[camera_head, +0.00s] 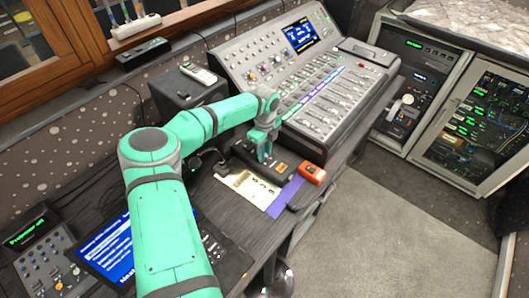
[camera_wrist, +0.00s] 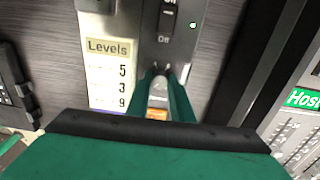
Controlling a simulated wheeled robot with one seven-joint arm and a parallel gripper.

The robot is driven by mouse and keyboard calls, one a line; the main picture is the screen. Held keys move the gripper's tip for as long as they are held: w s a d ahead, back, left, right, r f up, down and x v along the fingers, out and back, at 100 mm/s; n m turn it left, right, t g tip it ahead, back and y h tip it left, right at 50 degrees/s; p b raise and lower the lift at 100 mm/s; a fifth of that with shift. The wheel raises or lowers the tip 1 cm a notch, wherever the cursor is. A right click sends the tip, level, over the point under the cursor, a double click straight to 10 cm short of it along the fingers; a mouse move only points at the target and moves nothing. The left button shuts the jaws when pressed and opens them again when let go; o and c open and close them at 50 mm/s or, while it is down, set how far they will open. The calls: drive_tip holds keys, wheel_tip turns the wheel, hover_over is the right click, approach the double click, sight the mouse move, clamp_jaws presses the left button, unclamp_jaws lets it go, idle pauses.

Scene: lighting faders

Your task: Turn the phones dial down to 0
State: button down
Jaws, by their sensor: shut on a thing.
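In the wrist view, my gripper (camera_wrist: 160,76) is shut on a small grey knob (camera_wrist: 160,84), which I take to be the phones dial. The knob sits on a narrow dark grey control box (camera_wrist: 190,48). Its scale and pointer are hidden by my fingers, so I cannot tell its setting. In the head view, my gripper (camera_head: 265,155) reaches down onto the same box (camera_head: 248,159) on the desk, and the knob is hidden there.
An On/Off switch (camera_wrist: 168,14) and a lit green light are on the box. A "Levels" card (camera_wrist: 109,74) reading 5, 3, 9 lies beside it. A red-orange device (camera_head: 312,174) stands to the right. The large fader console (camera_head: 318,80) rises behind. A laptop lies front left.

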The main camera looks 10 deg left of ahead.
idle(0.3)
drive_tip(key=c, duration=1.6)
unclamp_jaws()
drive_tip(key=shift+o, duration=0.2)
wheel_tip(320, 180, up, 11)
drive_tip(key=shift+d, duration=0.1)
drive_tip(key=shift+f, duration=0.1)
